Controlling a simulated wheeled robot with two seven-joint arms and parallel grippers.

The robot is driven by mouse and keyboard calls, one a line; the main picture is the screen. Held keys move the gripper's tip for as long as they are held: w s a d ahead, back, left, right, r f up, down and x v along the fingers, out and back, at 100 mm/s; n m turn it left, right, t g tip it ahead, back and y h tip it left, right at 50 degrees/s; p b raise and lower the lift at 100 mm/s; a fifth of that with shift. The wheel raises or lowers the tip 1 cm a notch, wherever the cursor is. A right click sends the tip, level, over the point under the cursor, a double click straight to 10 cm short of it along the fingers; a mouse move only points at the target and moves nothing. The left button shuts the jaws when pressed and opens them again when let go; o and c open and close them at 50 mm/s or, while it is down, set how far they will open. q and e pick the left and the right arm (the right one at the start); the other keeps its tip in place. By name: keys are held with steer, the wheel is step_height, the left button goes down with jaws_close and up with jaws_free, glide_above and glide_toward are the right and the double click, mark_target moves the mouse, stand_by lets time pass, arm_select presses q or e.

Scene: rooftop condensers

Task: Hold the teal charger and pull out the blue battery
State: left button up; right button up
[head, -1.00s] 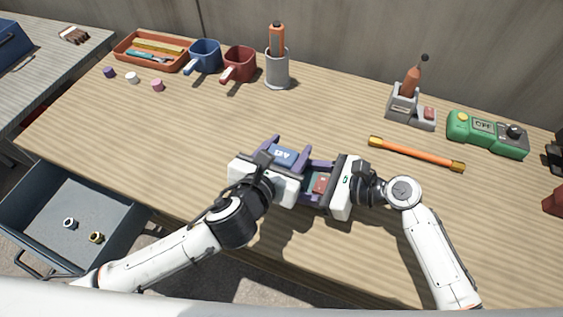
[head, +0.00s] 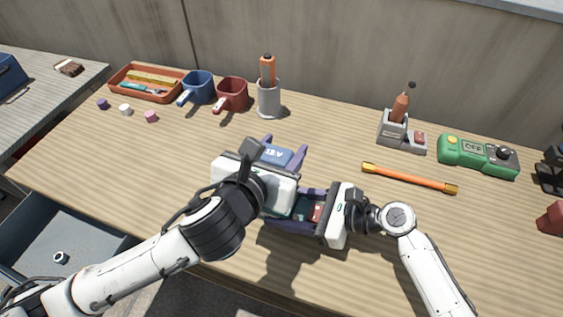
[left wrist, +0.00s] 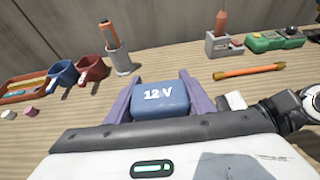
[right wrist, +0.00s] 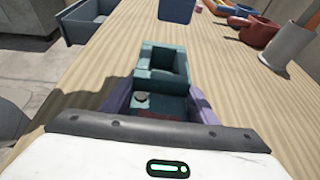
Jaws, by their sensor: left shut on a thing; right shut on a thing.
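The blue battery (left wrist: 160,97), marked 12 V, is gripped between the purple fingers of my left gripper (head: 274,160). It is up and clear of the charger; it also shows at the top of the right wrist view (right wrist: 176,9). The teal charger (right wrist: 165,72) stands on the bench with its bay open and empty. My right gripper (right wrist: 160,103) is shut on the charger, one purple finger on each side. In the head view, my left gripper hides part of the charger (head: 301,207).
An orange rod (head: 410,178) and a green device (head: 478,156) lie to the right. Behind stand a grey holder (head: 402,133), a grey cup (head: 269,99), a red mug (head: 231,94), a blue mug (head: 197,88) and an orange tray (head: 120,82). A grey drawer (head: 88,238) is open at left.

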mark_target(312, 211)
arm_select(q)
steer(key=shift+r, duration=0.45)
arm_select(e)
steer(key=o, duration=2)
steer(key=shift+c, duration=0.2)
arm_select(q)
steer(key=shift+r+p, duration=0.35)
arm_select(e)
steer(key=shift+s+d+r, duration=0.1)
steer(key=shift+d+r, duration=0.1)
steer(key=shift+d, duration=0.1)
steer(key=p+v, duration=0.3)
steer(key=v, duration=0.4)
steer(key=shift+f+p, duration=0.15)
steer(key=shift+p, duration=0.25)
arm_select(q)
steer(key=shift+r, duration=1.9)
arm_select(e)
steer(key=shift+s+d+r, duration=0.25)
steer(key=shift+d+r, duration=0.05)
steer(key=shift+d, duration=0.35)
